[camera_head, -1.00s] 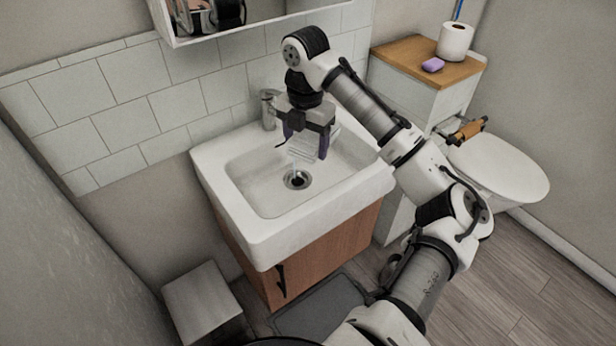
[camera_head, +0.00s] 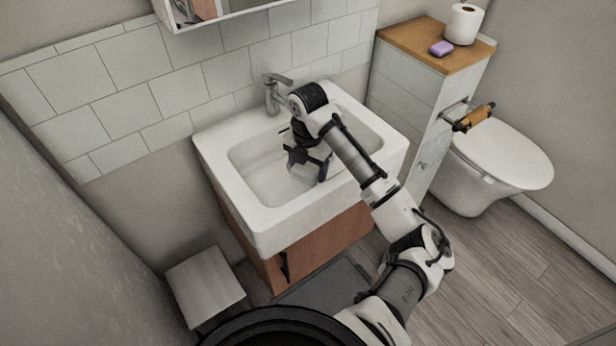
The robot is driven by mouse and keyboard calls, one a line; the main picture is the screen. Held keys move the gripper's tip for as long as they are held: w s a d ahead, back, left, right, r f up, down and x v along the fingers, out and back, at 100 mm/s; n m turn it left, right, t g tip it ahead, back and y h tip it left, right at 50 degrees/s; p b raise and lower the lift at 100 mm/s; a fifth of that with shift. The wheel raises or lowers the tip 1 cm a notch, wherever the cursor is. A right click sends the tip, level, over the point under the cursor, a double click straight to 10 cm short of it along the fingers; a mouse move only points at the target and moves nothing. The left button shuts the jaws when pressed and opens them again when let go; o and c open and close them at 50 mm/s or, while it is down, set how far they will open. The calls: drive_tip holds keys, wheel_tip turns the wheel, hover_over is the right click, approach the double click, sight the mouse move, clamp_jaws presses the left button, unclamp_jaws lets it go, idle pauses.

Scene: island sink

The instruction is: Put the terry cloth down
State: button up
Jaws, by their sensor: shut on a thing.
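My gripper (camera_head: 307,170) points down inside the white sink basin (camera_head: 255,165), low over its right part. It is shut on the pale terry cloth (camera_head: 303,175), which shows only as a small light patch between and below the dark fingers. The cloth is almost the same colour as the basin, so its outline is hard to make out. I cannot tell whether it touches the basin floor. The drain is hidden behind my gripper and arm.
A grey faucet (camera_head: 272,92) stands behind the basin. A mirror cabinet (camera_head: 225,12) hangs above. To the right are a wooden-topped cabinet (camera_head: 410,42) with a purple soap (camera_head: 441,48) and paper roll (camera_head: 463,23), and a toilet (camera_head: 500,155). A small bin (camera_head: 205,285) stands lower left.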

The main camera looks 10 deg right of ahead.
sight(308, 168)
drive_tip(key=shift+f+p, duration=0.4)
drive_tip(key=shift+f, duration=1.95)
drive_tip(key=shift+f, duration=0.15)
drive_tip(key=o, duration=1)
drive_tip(key=shift+o, duration=0.2)
wheel_tip(308, 168, up, 12)
drive_tip(key=shift+r+b, duration=0.2)
drive_tip(key=shift+b, duration=0.55)
